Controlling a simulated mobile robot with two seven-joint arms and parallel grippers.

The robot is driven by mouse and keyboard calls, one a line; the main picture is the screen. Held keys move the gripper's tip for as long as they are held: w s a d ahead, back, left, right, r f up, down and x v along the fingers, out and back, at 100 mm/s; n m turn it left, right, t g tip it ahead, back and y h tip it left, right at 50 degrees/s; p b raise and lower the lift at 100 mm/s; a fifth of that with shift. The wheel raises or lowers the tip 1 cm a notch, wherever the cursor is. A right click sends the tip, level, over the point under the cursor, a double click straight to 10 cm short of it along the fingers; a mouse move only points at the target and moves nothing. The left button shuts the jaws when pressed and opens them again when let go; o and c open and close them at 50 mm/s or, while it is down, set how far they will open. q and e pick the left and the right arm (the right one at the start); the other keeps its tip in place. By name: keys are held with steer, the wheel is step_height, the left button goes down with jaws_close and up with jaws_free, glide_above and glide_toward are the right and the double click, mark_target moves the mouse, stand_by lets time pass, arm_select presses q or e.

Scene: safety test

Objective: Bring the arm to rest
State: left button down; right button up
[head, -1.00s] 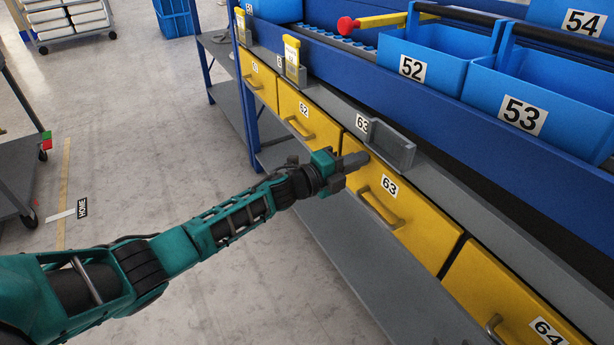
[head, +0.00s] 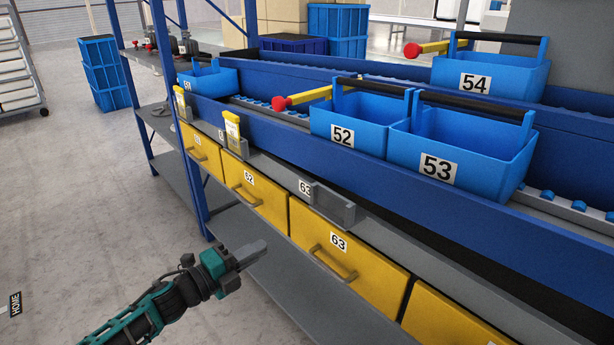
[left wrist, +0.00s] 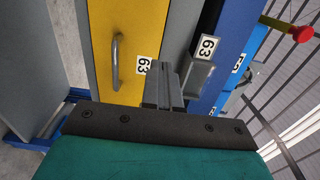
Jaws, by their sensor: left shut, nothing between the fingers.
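My left arm comes in from the bottom left in the head view. My left gripper (head: 250,254) is shut and empty. In the head view it shows in front of the yellow drawers, below and left of the drawer labelled 63 (head: 375,277), apart from its handle. In the left wrist view the shut fingers (left wrist: 158,88) point toward the yellow front of drawer 63 (left wrist: 112,18), beside its handle and label. My right gripper is not in view.
Blue bins 52 (head: 362,136) and 53 (head: 470,178) stand on the rack above the drawers. A grey shelf (head: 330,300) runs low beneath the drawers. Open floor (head: 90,210) lies to the left. Blue crates (head: 103,72) stand farther back.

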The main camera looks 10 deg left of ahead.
arm_select(q)
steer(key=s+d+f+n+g+y, duration=0.2)
steer(key=s+d+f+n+y, duration=0.15)
steer(key=s+n, duration=0.75)
steer(key=s+d+f+n+g+y, duration=0.15)
steer(key=s+f+n+y, duration=0.3)
steer(key=s+n, duration=0.65)
step_height(320, 180, up, 12)
steer(key=s+a+n+y+p, duration=0.1)
steer(key=a+p, duration=0.2)
steer(key=p, duration=1.3)
steer(key=shift+f, duration=0.15)
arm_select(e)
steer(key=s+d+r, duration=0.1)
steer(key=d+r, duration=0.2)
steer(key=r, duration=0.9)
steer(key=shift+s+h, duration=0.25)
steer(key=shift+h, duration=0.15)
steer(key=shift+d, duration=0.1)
